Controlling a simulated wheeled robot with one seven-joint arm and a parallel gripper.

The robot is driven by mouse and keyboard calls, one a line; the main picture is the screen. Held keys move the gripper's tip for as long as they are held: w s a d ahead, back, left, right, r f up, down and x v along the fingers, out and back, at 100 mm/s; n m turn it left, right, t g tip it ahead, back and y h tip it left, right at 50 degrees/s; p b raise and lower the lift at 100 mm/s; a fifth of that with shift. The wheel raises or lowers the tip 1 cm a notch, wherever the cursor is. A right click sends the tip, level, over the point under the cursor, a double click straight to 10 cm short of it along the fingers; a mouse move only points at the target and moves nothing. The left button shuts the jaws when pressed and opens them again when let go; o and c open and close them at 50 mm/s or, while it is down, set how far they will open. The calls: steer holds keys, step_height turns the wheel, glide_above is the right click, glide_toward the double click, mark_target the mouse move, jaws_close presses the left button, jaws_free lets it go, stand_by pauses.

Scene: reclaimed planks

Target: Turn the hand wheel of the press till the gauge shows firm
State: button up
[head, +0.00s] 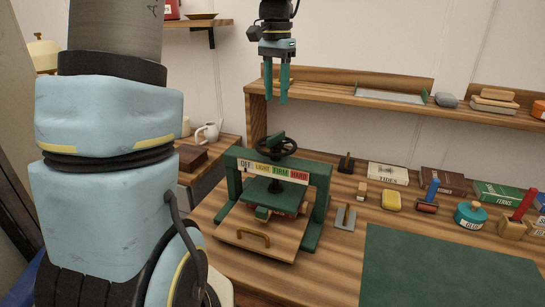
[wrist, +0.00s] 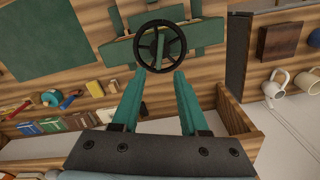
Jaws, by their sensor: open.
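The green press (head: 318,205) stands on the wooden bench, with its black hand wheel (head: 277,147) on top. The wheel also shows in the wrist view (wrist: 160,46), just beyond my fingertips. The gauge strip (head: 275,170) on the press front reads OFF, LIGHT, FIRM, HARD from left to right; I cannot make out a pointer on it. A wooden board with a handle (head: 253,237) lies at the press's front. My gripper (head: 276,98) points down, open and empty, above the wheel and apart from it. In the wrist view the two green fingers (wrist: 160,75) are spread.
A wooden shelf (head: 350,86) runs behind, close to my gripper. Books, a yellow sponge-like block (head: 391,201), a teal pot (head: 469,214) and stamps stand right of the press. A green mat (head: 440,270) lies clear at front right. A white mug (head: 208,132) stands at left.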

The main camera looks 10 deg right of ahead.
mark_target(276, 134)
steer(key=shift+o, duration=1.9)
steer(key=shift+f+n+b, duration=0.1)
steer(key=shift+n+b, duration=0.2)
steer(key=shift+n, duration=0.4)
steer(key=o, duration=0.3)
steer(key=n+b, duration=0.1)
steer(key=n, duration=0.3)
steer(key=shift+f, duration=0.15)
steer(key=shift+o, duration=0.8)
steer(key=n+b, duration=0.1)
steer(key=n, duration=0.1)
steer(key=shift+n, duration=0.4)
steer(key=shift+o, duration=0.3)
steer(key=n+b, duration=0.1)
steer(key=n, duration=0.4)
step_height(276, 134, down, 10)
steer(key=n, duration=0.4)
steer(key=shift+f+n, duration=0.15)
steer(key=shift+n, duration=0.25)
